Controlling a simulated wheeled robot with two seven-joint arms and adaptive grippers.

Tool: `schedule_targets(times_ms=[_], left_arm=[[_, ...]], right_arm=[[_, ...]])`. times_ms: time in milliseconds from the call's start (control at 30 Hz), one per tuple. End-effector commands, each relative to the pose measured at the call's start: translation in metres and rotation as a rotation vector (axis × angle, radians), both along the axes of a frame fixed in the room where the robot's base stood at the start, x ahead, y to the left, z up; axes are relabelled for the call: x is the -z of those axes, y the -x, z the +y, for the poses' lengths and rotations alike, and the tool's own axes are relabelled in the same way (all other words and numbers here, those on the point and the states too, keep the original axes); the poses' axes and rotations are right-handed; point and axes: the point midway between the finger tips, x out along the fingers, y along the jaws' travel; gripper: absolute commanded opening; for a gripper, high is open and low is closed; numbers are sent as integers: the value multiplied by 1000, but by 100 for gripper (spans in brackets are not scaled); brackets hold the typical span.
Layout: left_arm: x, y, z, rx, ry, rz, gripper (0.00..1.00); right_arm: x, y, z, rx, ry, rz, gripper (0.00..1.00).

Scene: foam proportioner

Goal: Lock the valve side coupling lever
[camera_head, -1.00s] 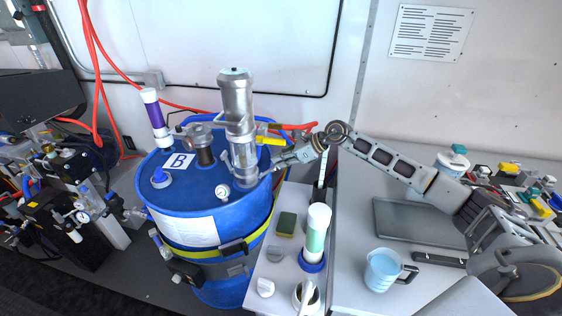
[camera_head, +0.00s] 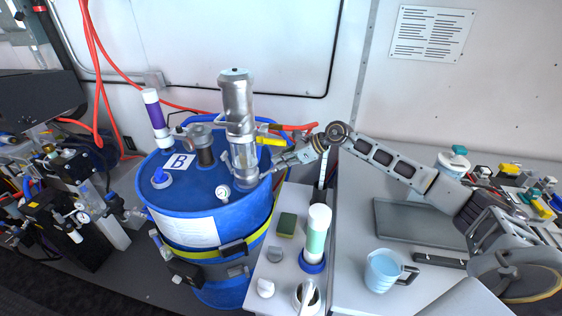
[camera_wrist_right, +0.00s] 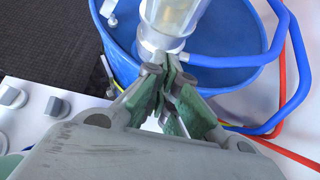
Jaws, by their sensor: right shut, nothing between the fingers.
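A clear and metal pump tube (camera_head: 238,110) stands upright on the blue drum marked B (camera_head: 185,222). A yellow handle (camera_head: 270,140) sticks out to the right of the tube. My right gripper (camera_head: 272,171) is shut and empty, its tips close to the lower right of the tube. In the right wrist view its green-padded fingers (camera_wrist_right: 166,80) meet just in front of the metal collar (camera_wrist_right: 158,48) at the tube's base. A blue hose (camera_wrist_right: 225,62) leaves this collar. I cannot make out the coupling lever; the fingers may hide it. My left gripper is not in view.
Red hoses (camera_head: 178,104) run along the wall behind the drum. Right of the drum, a grey panel (camera_head: 262,238) has knobs and a green-white cylinder (camera_head: 317,232). A pitcher (camera_head: 382,272) and dark tray (camera_head: 425,222) lie on the bench below my right arm.

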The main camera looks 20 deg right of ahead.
Motion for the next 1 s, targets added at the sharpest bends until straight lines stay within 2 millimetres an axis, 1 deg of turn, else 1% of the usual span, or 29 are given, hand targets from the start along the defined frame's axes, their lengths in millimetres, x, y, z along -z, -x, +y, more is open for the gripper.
schedule_targets(times_ms=[533,1000], left_arm=[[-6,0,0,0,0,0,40],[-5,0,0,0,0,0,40]], right_arm=[[-15,0,0,0,0,-2,0],[-16,0,0,0,0,0,0]])
